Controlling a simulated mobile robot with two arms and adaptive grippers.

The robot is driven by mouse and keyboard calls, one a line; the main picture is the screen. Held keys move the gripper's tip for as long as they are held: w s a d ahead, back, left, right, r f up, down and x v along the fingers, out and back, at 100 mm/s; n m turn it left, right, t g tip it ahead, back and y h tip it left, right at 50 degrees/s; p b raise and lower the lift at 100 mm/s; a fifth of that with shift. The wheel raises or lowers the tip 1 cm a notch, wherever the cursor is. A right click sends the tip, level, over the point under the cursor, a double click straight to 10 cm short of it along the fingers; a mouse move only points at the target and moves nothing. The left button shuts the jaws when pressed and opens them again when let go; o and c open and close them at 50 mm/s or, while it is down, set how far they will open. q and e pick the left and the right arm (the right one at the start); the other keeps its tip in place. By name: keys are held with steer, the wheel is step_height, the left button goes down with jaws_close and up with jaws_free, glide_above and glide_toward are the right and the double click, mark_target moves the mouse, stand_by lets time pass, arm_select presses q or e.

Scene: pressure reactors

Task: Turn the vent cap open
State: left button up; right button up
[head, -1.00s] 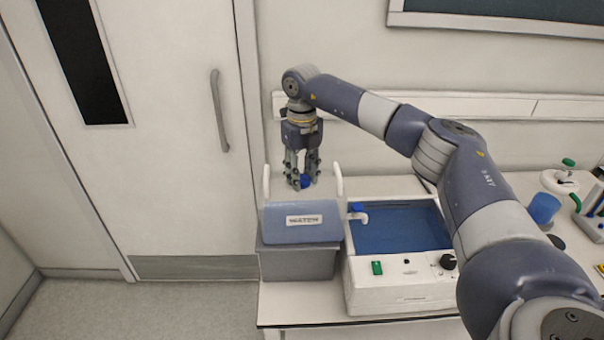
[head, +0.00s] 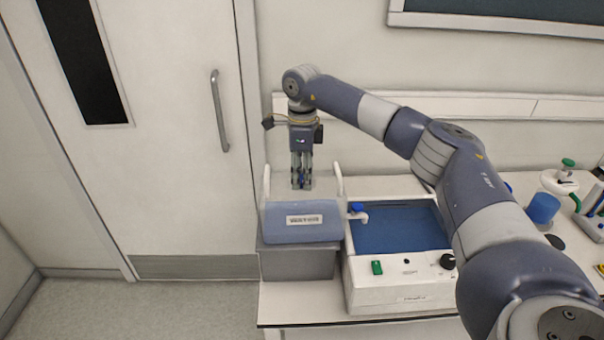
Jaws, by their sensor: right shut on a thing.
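My right gripper (head: 301,184) points down just behind the lidded grey container (head: 297,263). Its fingers are close together, shut on a small blue cap (head: 301,178) that is mostly hidden between them. I take this to be the vent cap; what it sits on is hidden behind the container's blue lid (head: 301,236). How far the cap is turned cannot be told. My left gripper is not in view.
A blue-filled white bath (head: 400,282) with a blue-handled tap (head: 357,208) stands right of the container. White upright posts (head: 341,181) rise near the gripper. A blue beaker (head: 543,208) and green-capped glassware (head: 567,163) are at right. A door (head: 170,150) is at left.

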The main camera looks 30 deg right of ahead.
mark_target(302, 178)
steer(key=shift+r+n, duration=0.1)
steer(key=shift+n, duration=0.7)
steer(key=o, duration=1.1)
step_height(302, 178, up, 12)
steer(key=shift+r, duration=0.1)
